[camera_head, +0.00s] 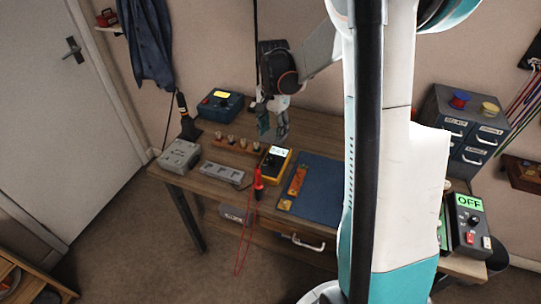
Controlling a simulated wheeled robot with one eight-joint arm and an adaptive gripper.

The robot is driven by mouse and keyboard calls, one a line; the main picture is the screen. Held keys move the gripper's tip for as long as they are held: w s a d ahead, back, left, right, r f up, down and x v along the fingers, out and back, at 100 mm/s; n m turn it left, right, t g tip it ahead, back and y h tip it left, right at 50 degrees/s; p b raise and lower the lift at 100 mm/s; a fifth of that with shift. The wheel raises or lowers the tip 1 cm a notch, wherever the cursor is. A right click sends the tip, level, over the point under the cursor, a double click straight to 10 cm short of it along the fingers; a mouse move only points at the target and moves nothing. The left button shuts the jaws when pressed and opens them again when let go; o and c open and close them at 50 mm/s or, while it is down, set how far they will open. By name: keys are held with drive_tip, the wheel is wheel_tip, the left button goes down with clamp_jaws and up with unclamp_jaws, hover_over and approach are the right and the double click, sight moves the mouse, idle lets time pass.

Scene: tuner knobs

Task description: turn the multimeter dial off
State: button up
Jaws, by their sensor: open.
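A yellow-edged multimeter (275,163) with a small lit display lies near the middle of the wooden workbench (235,126). The display's reading is too small to make out, and the dial's position cannot be told. A red probe (258,181) with a red lead lies at its left, the lead hanging over the front edge. My gripper (273,131) points down with its two teal fingers apart and nothing between them. In the picture it is just above and behind the multimeter, not touching it as far as I can tell.
A blue mat (322,190) lies right of the multimeter. Grey boxes (180,155) and a power strip (222,173) lie left. A wooden peg rack (238,146) and a blue device (220,105) stand behind. A dark box (468,225) showing "OFF" stands far right. My arm hides the bench's right part.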

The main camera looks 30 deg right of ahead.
sight(273, 159)
wheel_tip(273, 159, down, 13)
drive_tip(key=b, duration=0.4)
drive_tip(key=shift+r, duration=0.1)
drive_tip(key=c, duration=1.1)
